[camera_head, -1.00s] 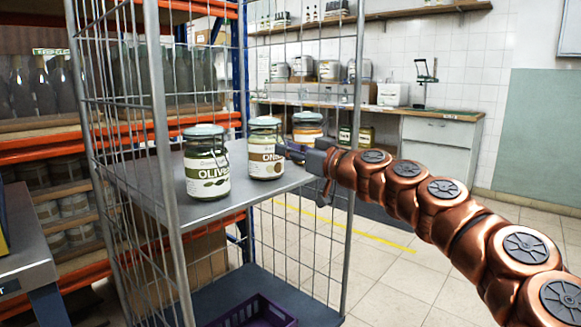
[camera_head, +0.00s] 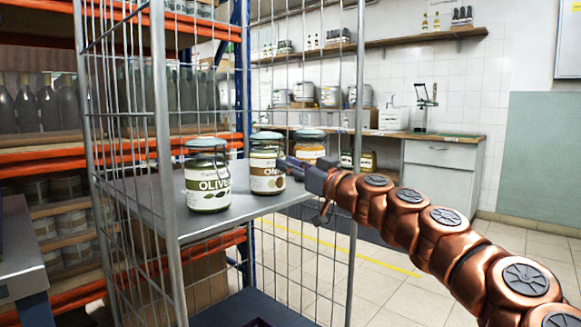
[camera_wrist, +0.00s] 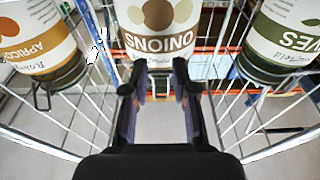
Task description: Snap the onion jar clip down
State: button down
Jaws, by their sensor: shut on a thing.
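The onion jar (camera_head: 266,180) stands upright on the grey cart shelf, with a pale green lid. In the wrist view its upside-down ONIONS label (camera_wrist: 158,38) is straight ahead of my gripper. My gripper (camera_head: 285,164) is at the jar's right side, just below the lid. In the wrist view, my gripper's fingers (camera_wrist: 160,75) reach up to the jar's front, with a small gap between them. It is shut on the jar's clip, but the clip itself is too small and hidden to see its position.
The olives jar (camera_head: 208,186) stands to the left on the shelf (camera_head: 235,208). The apricot jar (camera_head: 310,152) stands behind on the right. Wire mesh walls and a metal post (camera_head: 163,150) of the cage cart surround the shelf. Open floor (camera_head: 400,285) lies to the right.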

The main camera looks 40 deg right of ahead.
jog(key=c, duration=0.9)
grip_release()
jog(key=shift+s, duration=0.1)
jog(key=v, duration=0.7)
jog(key=shift+s+f, duration=0.1)
dwell(0.5)
